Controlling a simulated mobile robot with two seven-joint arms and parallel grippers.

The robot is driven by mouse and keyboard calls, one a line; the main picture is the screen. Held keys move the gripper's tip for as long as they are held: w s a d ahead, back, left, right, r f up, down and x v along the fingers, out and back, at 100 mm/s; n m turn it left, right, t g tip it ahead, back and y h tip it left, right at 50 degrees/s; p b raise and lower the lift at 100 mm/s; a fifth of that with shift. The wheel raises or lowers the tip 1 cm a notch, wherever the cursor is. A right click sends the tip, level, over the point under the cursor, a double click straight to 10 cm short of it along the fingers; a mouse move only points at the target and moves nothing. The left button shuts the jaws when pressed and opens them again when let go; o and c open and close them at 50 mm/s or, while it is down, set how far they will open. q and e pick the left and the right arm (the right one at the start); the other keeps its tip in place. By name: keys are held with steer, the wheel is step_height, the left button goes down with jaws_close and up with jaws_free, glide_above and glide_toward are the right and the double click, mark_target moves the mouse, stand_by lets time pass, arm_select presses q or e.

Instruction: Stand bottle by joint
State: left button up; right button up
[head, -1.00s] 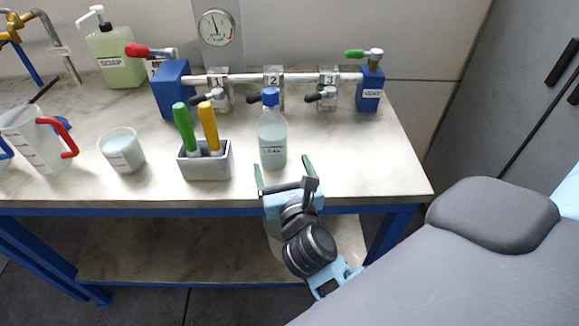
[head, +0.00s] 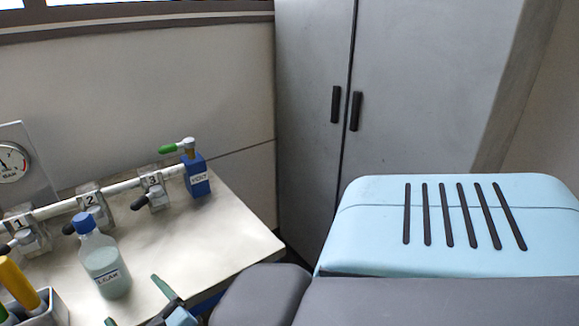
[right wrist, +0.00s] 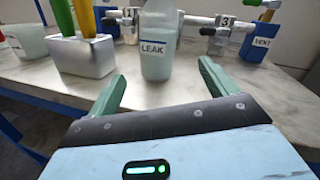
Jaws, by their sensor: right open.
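The bottle (head: 103,262), clear with a blue cap, pale green liquid and a LEAK label, stands upright on the table. It also shows in the right wrist view (right wrist: 158,47), its cap cut off by the top edge. The joints are the numbered clamps on the white pipe: joint 1 (head: 27,236), joint 2 (head: 92,208) and joint 3 (head: 152,188). The bottle stands in front of them, apart from the pipe. My right gripper (right wrist: 160,85) is open and empty, its green fingers pointing toward the bottle without reaching around it. My left gripper is out of view.
A blue VENT block (head: 197,177) with a green-handled valve ends the pipe at the right. A grey holder (right wrist: 85,57) with green and yellow handles stands left of the bottle. Table room is clear right of the bottle. A grey cabinet (head: 300,100) stands behind.

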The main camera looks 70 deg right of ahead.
steer(key=s+a+f+n+g+y, duration=0.1)
steer(key=s+a+f+n+y, duration=0.25)
steer(key=s+f+n, duration=0.7)
steer(key=s+a+f+n+g+y, duration=0.25)
steer(key=s+f+n+y, duration=0.25)
steer(key=n, duration=1)
steer(key=s+d+f+n+g, duration=0.1)
steer(key=s+f+n+g, duration=0.2)
steer(key=s+f+n, duration=0.3)
steer(key=s+f+n+g, duration=0.4)
steer(key=s+f+n, duration=0.2)
steer(key=s, duration=0.6)
steer(key=shift+s+d+f+h, duration=0.3)
steer(key=shift+d+f+h, duration=0.05)
steer(key=shift+f, duration=0.25)
